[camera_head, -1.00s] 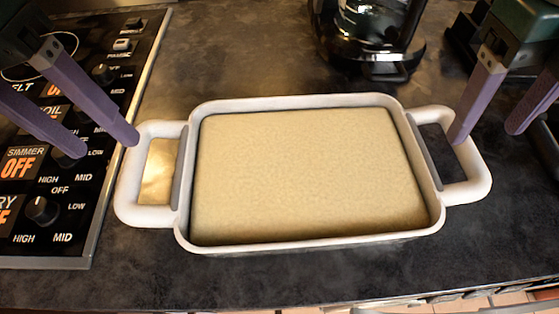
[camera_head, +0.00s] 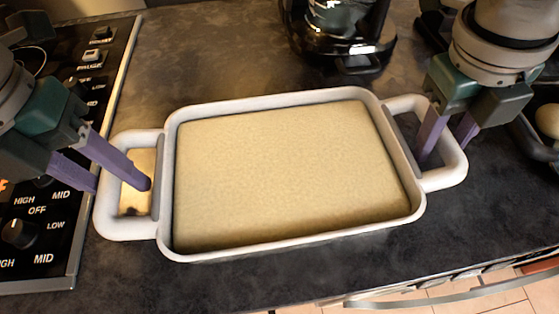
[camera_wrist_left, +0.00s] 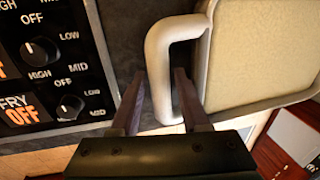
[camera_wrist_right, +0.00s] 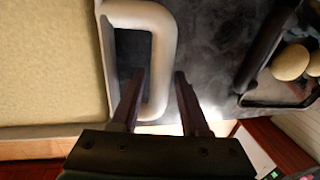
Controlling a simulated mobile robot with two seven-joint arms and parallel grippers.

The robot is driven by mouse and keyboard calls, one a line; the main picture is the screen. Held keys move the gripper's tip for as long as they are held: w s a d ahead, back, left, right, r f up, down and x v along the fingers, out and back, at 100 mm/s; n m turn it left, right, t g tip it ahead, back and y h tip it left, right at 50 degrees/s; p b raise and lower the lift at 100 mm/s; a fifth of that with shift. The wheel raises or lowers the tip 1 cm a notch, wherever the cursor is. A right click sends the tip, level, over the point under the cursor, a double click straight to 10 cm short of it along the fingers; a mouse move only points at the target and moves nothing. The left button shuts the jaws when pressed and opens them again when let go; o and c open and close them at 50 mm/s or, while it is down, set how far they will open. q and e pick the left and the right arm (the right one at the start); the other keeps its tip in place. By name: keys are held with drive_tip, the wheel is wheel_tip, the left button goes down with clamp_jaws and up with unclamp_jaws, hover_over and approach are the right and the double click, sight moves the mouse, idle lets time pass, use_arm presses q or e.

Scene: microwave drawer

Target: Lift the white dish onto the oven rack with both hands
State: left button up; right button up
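The white dish (camera_head: 285,246) lies flat on the dark counter, filled with a pale tan block, with a loop handle at each end. My left gripper (camera_head: 122,186) is at its left handle (camera_head: 108,215), one finger over the handle's opening and the other outside. In the left wrist view the open fingers (camera_wrist_left: 155,90) straddle the handle bar (camera_wrist_left: 158,62). My right gripper (camera_head: 442,150) is at the right handle (camera_head: 455,172). In the right wrist view its open fingers (camera_wrist_right: 160,85) straddle that handle's bar (camera_wrist_right: 165,50). The oven rack is not visible.
A stove control panel (camera_head: 60,235) with knobs is at the left. A black glass coffee pot (camera_head: 345,40) stands behind the dish. A dark pan with round tan items (camera_wrist_right: 290,62) is at the right. The counter's front edge is close below the dish.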

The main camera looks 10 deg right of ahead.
use_arm(q)
clamp_jaws()
use_arm(e)
clamp_jaws()
use_arm(q)
drive_tip(key=shift+w+r, duration=0.1)
drive_tip(key=shift+r, duration=0.05)
use_arm(e)
drive_tip(key=shift+r, duration=0.1)
idle(0.5)
